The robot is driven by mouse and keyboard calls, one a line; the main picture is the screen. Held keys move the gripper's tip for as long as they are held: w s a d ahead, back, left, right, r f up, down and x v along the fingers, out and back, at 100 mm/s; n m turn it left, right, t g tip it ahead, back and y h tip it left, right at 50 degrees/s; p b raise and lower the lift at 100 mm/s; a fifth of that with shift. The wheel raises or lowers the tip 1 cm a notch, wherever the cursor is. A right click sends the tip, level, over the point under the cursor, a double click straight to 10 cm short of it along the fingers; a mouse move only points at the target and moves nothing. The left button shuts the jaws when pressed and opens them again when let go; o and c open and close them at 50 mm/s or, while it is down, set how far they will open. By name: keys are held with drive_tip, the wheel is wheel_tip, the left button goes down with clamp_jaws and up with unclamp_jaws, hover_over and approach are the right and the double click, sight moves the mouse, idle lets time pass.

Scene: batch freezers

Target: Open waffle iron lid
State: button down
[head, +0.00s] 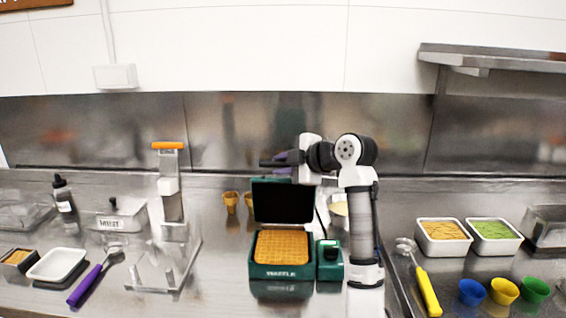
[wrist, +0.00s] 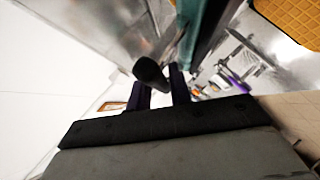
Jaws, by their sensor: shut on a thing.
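The green waffle iron (head: 283,271) stands on the steel counter with its lid (head: 283,201) raised to about upright, the dark inner plate facing the front. A golden waffle (head: 282,247) lies in its base. My gripper (head: 276,161) is behind the top edge of the lid. In the wrist view my gripper (wrist: 162,92) has its two dark fingers either side of the black lid handle (wrist: 150,71), shut on it. The green lid edge (wrist: 203,30) and the waffle (wrist: 296,19) also show there. In the head view the handle is hidden.
A small green box (head: 330,262) adjoins the waffle iron on the right. Waffle cones (head: 231,202) stand behind to the left. A press stand with an orange handle (head: 168,146) and a purple scoop (head: 86,287) are left. White tubs (head: 444,238) and coloured cups (head: 504,291) are right.

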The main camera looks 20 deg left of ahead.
drive_tip(key=shift+w+a, duration=0.1)
drive_tip(key=shift+w, duration=0.2)
drive_tip(key=c, duration=1.4)
unclamp_jaws()
drive_tip(key=b+v, duration=0.4)
drive_tip(key=v, duration=1)
drive_tip(key=shift+w+a, duration=0.1)
